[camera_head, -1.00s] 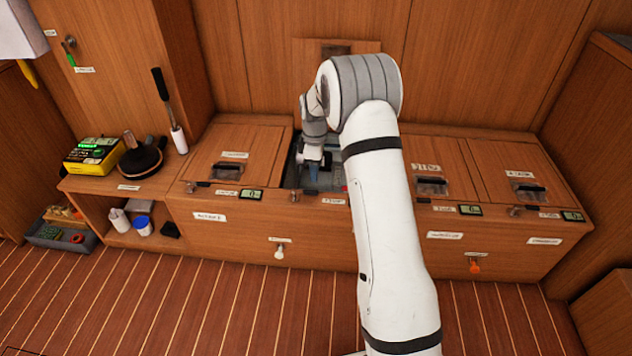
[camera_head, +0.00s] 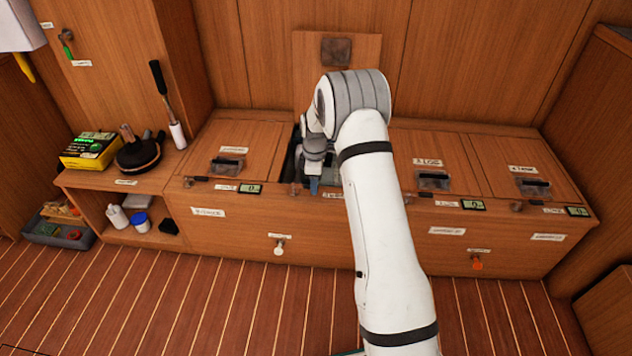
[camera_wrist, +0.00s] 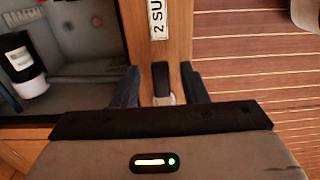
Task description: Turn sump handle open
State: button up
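The sump handle is a short black lever (camera_wrist: 161,80) in the wrist view, on the wooden front edge beside a label beginning "2 SU" (camera_wrist: 158,18). My gripper (camera_wrist: 161,92) has its two dark fingers apart, one on each side of the lever. Gaps show between fingers and lever, so it does not look clamped. In the head view, my gripper (camera_head: 314,187) is low at the front edge of the open middle compartment. The handle cannot be made out there.
The open compartment holds a black and white cylinder (camera_wrist: 21,66). Its lid (camera_head: 312,52) stands raised behind my arm. Closed lids (camera_head: 235,140) lie on both sides. A black-handled tool (camera_head: 165,95) stands at left. The striped floor in front is clear.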

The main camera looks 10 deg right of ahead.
grip_shut()
jog(key=shift+s+d, duration=0.1)
dwell(0.4)
